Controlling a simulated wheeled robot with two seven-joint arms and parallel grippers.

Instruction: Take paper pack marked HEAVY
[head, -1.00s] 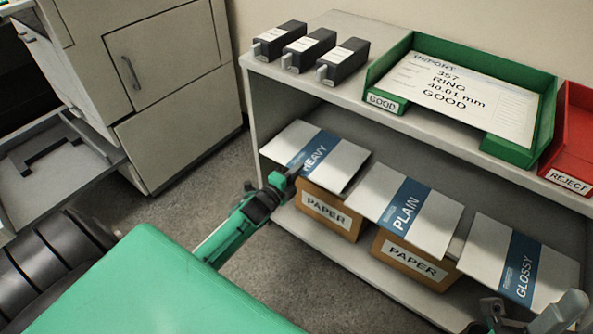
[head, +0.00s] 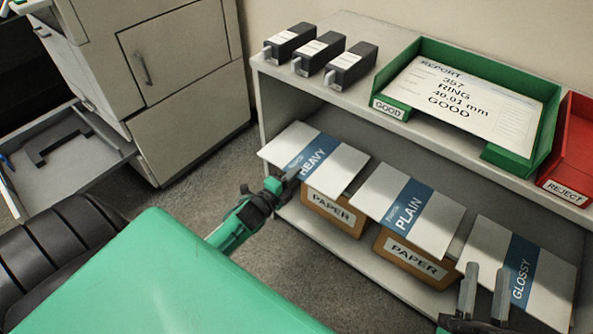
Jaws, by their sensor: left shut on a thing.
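The paper pack marked HEAVY (head: 340,165) is a white, flat pack with a blue band. It lies tilted on a brown PAPER box (head: 335,211) at the left of the lower shelf. My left gripper (head: 289,177) is shut on the near edge of this pack, by the blue band; its fingertips are small and partly hard to see. My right gripper (head: 486,268) is at the bottom right, in front of the GLOSSY pack (head: 545,270). Its two fingers stand apart and empty, pointing up.
The PLAIN pack (head: 425,215) lies on another PAPER box (head: 415,261) beside the HEAVY one. Above is the shelf top with a green GOOD tray (head: 505,69), a red REJECT tray (head: 568,150) and dark cartridges (head: 320,52). An open drawer (head: 70,165) juts out at left.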

